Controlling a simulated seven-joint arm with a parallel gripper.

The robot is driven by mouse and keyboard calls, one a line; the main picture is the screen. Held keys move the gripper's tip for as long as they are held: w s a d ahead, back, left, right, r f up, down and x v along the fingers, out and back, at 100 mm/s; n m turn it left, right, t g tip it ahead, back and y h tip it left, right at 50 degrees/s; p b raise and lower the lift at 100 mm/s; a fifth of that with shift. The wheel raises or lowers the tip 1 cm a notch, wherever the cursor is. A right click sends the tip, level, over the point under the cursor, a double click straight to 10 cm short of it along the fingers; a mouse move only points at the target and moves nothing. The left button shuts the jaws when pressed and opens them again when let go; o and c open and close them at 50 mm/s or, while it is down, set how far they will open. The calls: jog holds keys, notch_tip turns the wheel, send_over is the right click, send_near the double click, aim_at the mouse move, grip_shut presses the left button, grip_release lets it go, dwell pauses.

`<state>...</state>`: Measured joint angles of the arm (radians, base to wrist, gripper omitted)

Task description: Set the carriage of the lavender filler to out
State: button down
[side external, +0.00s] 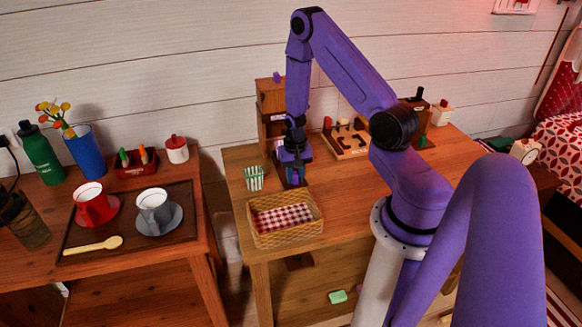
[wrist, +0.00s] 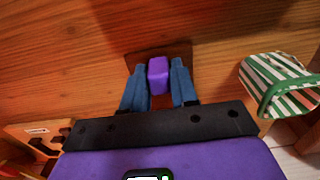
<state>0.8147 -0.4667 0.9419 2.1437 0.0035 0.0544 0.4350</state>
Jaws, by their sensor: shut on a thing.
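The lavender filler, seemingly the tall wooden box (side external: 269,98) with a purple knob on top and a small label, stands at the back of the desk, partly hidden by my arm. My gripper (side external: 293,165) is low over the desk in front of it, pointing down. In the wrist view my gripper (wrist: 158,82) has its two blue fingers shut on a purple block (wrist: 158,70). The block sits at a dark brown plate (wrist: 178,52) flat on the desktop, seemingly the carriage. How far the plate extends from the filler is hidden.
A green-striped cup (side external: 254,178) stands just left of my gripper, also in the wrist view (wrist: 280,85). A basket with a checked cloth (side external: 284,232) is in front. A wooden board (side external: 346,144) with pieces lies to the right. Bare desktop lies right of my gripper.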

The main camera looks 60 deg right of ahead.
jog(key=shift+s+a, duration=0.9)
jog(key=c, duration=1)
grip_release()
jog(key=shift+o, duration=0.2)
jog(key=shift+w+d+r, duration=0.1)
jog(key=shift+r, duration=0.3)
notch_tip(320, 180, up, 17)
jog(key=shift+f, duration=0.2)
